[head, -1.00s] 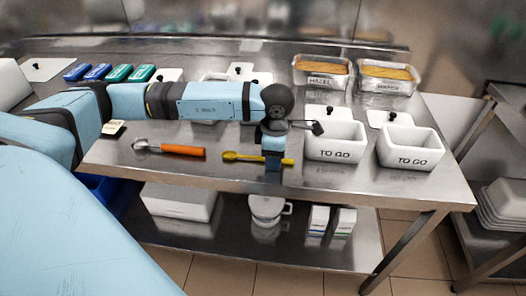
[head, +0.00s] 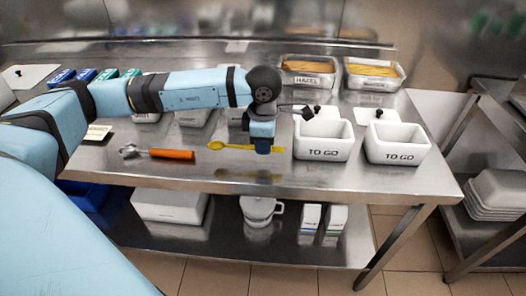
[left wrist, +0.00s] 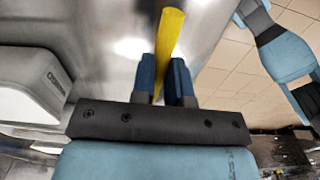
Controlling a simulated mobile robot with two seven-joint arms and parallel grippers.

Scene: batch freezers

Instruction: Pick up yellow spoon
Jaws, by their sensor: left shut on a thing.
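The yellow spoon (head: 228,146) is level in the head view, with its bowl to the left. My left gripper (head: 263,148) is shut on its handle near the right end and holds it a little above the steel table, with its reflection showing below. In the left wrist view, the yellow handle (left wrist: 169,40) runs between the two blue fingers (left wrist: 166,85). The fingers hide part of the handle. My right gripper is not in view.
An orange-handled scoop (head: 172,155) lies left of the spoon on the steel table (head: 330,175). A white TO GO tub (head: 322,153) stands close to the gripper's right, with another (head: 396,156) beyond it. The table's front strip is clear.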

